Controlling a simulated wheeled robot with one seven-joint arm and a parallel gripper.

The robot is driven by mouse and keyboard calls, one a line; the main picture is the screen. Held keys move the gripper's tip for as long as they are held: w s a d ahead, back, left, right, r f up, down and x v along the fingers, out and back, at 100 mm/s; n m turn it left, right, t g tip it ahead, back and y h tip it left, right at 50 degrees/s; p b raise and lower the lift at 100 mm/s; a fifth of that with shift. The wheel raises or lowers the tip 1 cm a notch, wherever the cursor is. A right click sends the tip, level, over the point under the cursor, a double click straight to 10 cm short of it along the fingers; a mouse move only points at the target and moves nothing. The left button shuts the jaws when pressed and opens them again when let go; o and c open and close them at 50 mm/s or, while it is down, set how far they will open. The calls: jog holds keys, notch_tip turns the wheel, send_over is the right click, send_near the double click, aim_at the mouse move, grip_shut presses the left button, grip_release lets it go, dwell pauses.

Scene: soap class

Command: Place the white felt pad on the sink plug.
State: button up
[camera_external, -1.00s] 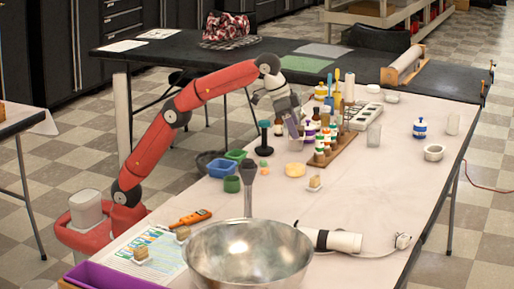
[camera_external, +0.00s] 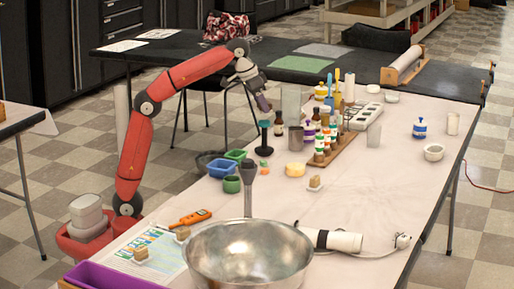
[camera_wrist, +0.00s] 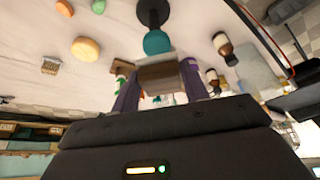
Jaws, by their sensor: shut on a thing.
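My gripper (camera_external: 264,104) hangs over the far left part of the table, just above a black stand-like piece with a teal knob (camera_external: 264,125). In the wrist view my gripper (camera_wrist: 157,72) is shut on a brownish-grey block (camera_wrist: 160,79) with a paler upper edge; I cannot tell whether this is the felt pad. The teal knob (camera_wrist: 157,42) and its black round base (camera_wrist: 152,12) show just beyond the block, apart from it as far as I can tell. I cannot clearly pick out a sink plug.
A wooden rack of bottles (camera_external: 345,141) and a clear upright panel (camera_external: 291,104) stand right of my gripper. Blue and green bins (camera_external: 222,168) lie nearer, with a yellow disc (camera_external: 295,170). A large metal bowl (camera_external: 248,255) fills the front. The right middle is mostly clear.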

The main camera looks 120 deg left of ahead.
aim_at(258, 106)
jog(key=shift+f+b, duration=0.45)
jog(key=shift+f, duration=1.1)
jog(key=shift+f, duration=0.15)
jog(key=o, duration=1)
jog(key=shift+r, duration=0.45)
jog(key=p+v, duration=0.4)
jog(key=v, duration=0.7)
jog(key=shift+s+d+r, duration=0.1)
jog(key=shift+d+r, duration=0.05)
jog(key=shift+r, duration=0.05)
